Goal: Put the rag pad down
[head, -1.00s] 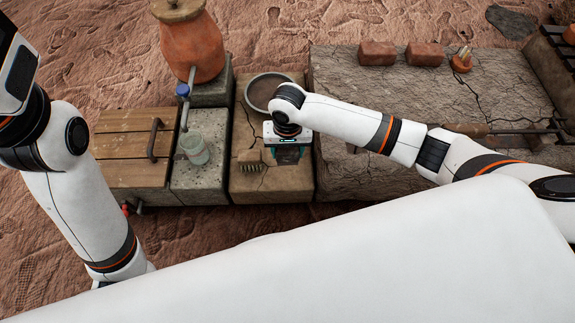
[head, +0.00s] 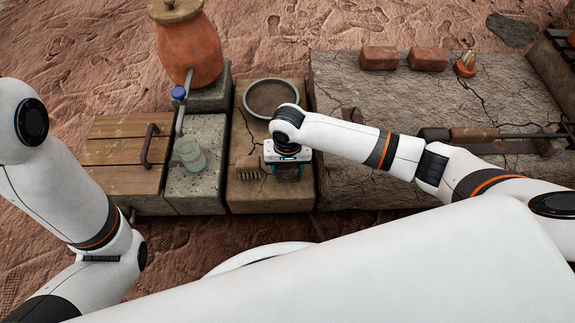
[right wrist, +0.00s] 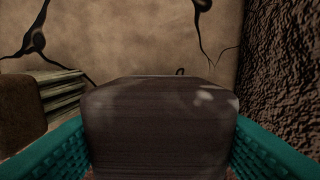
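The rag pad (right wrist: 160,125) is a dark brown block with a few pale spots. In the right wrist view it fills the space between the teal fingers of my right gripper (right wrist: 160,150), which touch both its sides. In the head view my right gripper (head: 287,172) points down over the front part of the tan slab (head: 262,200), and the pad is mostly hidden under the wrist. I cannot tell whether the pad's underside touches the slab. My left gripper is outside the head view.
A brush (head: 247,168) lies just left of the right gripper. A round dark bowl (head: 271,97) stands behind it. A glass jar (head: 191,153) sits on the grey block to the left, below the clay urn's tap (head: 180,93). The rough stone bench (head: 350,180) rises close on the right.

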